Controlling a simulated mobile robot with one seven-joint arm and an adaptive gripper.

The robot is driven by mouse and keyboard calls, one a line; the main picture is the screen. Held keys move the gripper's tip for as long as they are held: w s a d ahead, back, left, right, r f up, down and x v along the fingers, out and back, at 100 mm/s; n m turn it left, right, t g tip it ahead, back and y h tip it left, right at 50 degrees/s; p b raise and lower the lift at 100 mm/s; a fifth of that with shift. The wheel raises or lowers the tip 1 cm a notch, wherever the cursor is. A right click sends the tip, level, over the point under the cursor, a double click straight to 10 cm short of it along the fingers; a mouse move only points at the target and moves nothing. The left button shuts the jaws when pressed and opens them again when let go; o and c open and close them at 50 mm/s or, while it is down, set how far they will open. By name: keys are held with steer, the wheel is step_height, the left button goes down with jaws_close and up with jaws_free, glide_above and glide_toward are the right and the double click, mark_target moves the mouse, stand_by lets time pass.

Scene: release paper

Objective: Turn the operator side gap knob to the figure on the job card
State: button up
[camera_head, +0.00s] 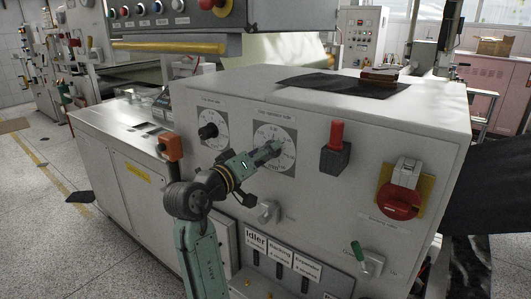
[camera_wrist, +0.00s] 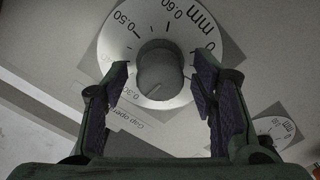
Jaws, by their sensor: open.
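The operator side gap knob (camera_wrist: 158,68) is a round grey knob at the upper middle of the wrist view. Its white dial (camera_wrist: 143,22) shows figures such as 0.30, 0.50 and 0.60 and "mm". I cannot clearly read where the knob points. My gripper (camera_wrist: 160,80) is open, one finger on each side of the knob, with gaps showing on both sides. In the head view my gripper (camera_head: 268,153) is at the operator side dial plate (camera_head: 262,131) and hides the knob. I cannot pick out a readable job card.
A similar dial with a black knob (camera_head: 208,131) is to the left. A red-topped switch (camera_head: 335,148), a red rotary switch (camera_head: 398,200) and a grey knob (camera_head: 268,212) are on the same panel. An orange box (camera_head: 170,147) sits at the panel's left edge. A dark sheet (camera_head: 325,86) lies on top.

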steer(key=v, duration=1.1)
steer(key=shift+s+a, duration=0.1)
steer(key=shift+s, duration=0.05)
